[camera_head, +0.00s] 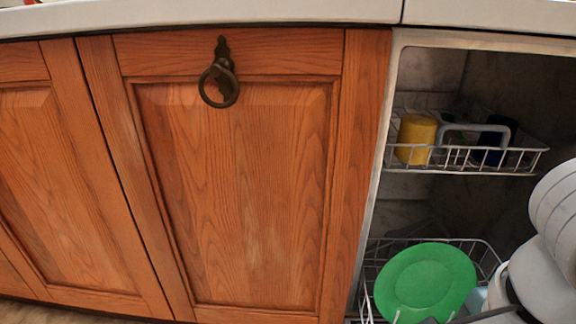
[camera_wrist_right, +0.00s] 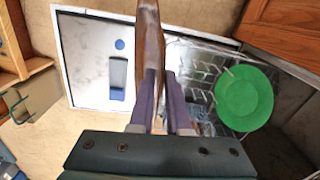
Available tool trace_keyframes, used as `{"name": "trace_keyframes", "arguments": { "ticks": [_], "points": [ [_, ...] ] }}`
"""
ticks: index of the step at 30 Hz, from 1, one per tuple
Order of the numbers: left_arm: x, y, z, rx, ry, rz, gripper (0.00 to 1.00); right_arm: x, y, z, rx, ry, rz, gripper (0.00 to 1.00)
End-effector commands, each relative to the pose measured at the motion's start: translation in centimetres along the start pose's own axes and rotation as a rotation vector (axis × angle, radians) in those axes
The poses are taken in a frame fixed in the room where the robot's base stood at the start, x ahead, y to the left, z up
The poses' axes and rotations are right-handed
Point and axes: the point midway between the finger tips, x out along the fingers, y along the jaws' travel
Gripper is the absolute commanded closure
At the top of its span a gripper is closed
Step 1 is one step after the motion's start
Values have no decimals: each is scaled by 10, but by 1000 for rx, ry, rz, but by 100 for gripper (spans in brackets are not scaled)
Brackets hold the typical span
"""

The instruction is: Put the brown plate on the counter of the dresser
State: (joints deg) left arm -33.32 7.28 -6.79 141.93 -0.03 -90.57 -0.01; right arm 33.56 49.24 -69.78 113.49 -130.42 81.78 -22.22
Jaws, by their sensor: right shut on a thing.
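In the right wrist view, a brown plate (camera_wrist_right: 150,42) shows nearly edge-on, upright in the picture, between the fingers of my right gripper (camera_wrist_right: 160,80). The gripper is shut on it. The plate does not show clearly in the head view, where part of my right arm fills the right edge. A white counter (camera_head: 200,14) runs along the top of the head view above wooden cabinet doors. I cannot tell if it belongs to the dresser. My left gripper is in neither view.
An open dishwasher has an upper rack (camera_head: 460,166) with a yellow cup (camera_head: 415,139). Its lower rack (camera_head: 482,258) holds a green plate (camera_head: 425,283). The open dishwasher door (camera_wrist_right: 82,60) shows in the wrist view. A wooden cabinet door (camera_head: 235,190) has a ring handle (camera_head: 219,82).

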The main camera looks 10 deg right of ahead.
Motion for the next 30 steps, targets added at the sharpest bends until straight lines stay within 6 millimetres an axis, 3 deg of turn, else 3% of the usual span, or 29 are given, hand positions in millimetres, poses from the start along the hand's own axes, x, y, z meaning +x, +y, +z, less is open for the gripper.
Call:
{"name": "trace_keyframes", "arguments": {
  "ticks": [1,8,14,30],
  "points": [
    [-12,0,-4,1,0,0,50,-15,-4,0,-15,1,-6,100],
    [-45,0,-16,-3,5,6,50,-65,-16,3,-130,3,-9,100],
    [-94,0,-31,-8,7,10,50,-139,-32,8,-296,5,-12,100],
    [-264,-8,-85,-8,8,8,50,-417,-69,21,-982,17,-17,100]
  ]
}}
